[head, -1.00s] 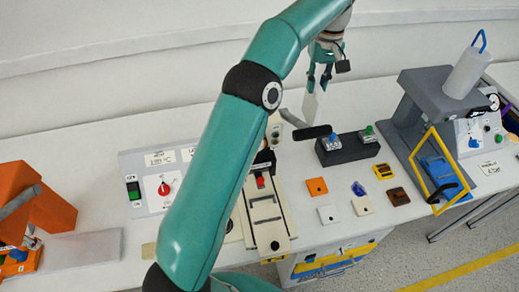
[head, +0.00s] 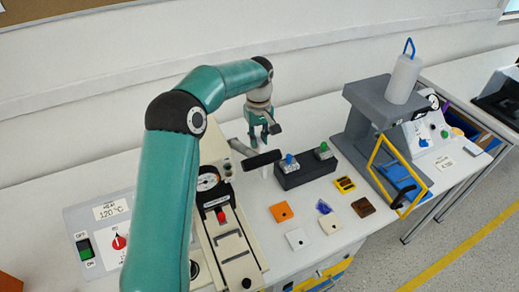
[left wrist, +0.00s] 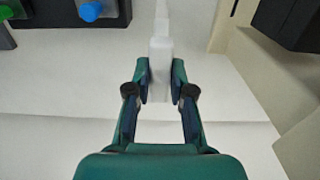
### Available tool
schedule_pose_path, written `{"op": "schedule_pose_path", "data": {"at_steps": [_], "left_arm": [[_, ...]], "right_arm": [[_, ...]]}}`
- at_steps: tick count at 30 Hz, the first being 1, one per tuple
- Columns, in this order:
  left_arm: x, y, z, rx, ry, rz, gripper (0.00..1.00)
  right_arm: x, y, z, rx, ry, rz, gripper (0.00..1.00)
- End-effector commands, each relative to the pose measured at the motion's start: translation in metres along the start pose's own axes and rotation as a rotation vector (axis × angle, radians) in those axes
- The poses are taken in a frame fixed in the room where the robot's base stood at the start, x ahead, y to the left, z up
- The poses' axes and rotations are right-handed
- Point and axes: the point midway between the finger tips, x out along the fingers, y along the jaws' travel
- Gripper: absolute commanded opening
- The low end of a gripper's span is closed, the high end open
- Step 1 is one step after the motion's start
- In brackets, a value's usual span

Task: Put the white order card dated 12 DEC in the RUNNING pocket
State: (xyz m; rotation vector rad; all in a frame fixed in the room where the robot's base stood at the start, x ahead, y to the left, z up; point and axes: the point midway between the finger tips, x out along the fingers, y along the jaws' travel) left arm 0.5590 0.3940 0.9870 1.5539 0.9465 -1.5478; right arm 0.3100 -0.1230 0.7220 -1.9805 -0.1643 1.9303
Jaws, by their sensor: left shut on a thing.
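I cannot make out a pocket marked RUNNING. My right gripper is not in view.
A black block (head: 305,170) with a blue and a green button stands right of the gripper. A cream press (head: 228,240) is at front left, beside a panel with a red knob (head: 119,242). Several small coloured plates lie in front. A grey press (head: 378,110) stands right.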

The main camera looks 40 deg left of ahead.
Motion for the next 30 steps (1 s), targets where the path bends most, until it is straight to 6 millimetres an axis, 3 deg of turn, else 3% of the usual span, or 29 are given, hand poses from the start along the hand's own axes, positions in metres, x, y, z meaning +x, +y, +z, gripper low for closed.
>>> {"op": "schedule_pose_path", "data": {"at_steps": [11, 22, 23, 24, 27, 30], "left_arm": [[0.042, -0.001, 0.000, 0.000, -0.002, -0.003, 0.00], [0.048, -0.001, 0.000, 0.000, -0.001, -0.001, 0.00], [0.046, -0.001, 0.000, 0.000, -0.001, -0.001, 0.27], [0.046, -0.001, 0.000, 0.000, -0.001, -0.001, 0.33], [0.046, -0.001, 0.000, 0.000, -0.001, -0.002, 0.47], [0.046, -0.001, 0.000, 0.000, -0.001, -0.002, 0.47]], "right_arm": [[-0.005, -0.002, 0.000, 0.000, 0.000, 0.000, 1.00], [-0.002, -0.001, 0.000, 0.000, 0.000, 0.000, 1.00], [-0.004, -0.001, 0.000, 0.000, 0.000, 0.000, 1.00], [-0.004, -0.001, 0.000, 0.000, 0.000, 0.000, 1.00], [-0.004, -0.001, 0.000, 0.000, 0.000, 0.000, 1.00], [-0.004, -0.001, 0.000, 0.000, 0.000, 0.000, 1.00]]}}
